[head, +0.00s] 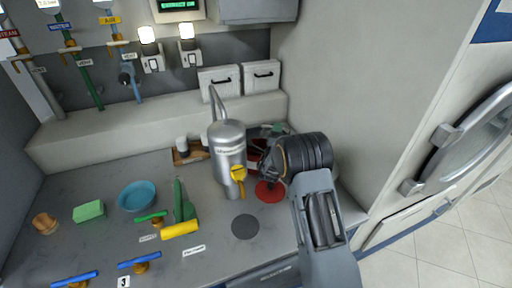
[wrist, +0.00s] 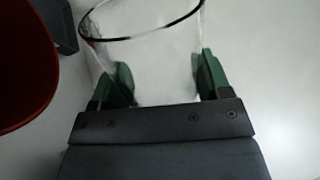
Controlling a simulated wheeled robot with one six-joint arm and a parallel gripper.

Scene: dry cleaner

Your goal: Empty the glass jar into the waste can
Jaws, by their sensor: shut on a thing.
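The glass jar (wrist: 150,60) is clear, with a dark rim, and stands between the two green fingers of my gripper (wrist: 158,85) in the wrist view. My gripper is shut on it. I see no contents for certain in the jar. A red, round, open container (wrist: 25,60), apparently the waste can, is close at the left of the jar in the wrist view, apart from it. In the head view a red can (head: 254,158) shows partly behind the steel cylinder, left of my gripper (head: 275,158). There the jar is mostly hidden by my arm.
A steel cylinder (head: 226,150) with a spout and yellow handle stands just left of my gripper. A red disc (head: 270,191) and a dark disc (head: 245,227) mark the counter. A blue bowl (head: 138,196), green sponge (head: 89,211) and colored valves are left. The wall is right.

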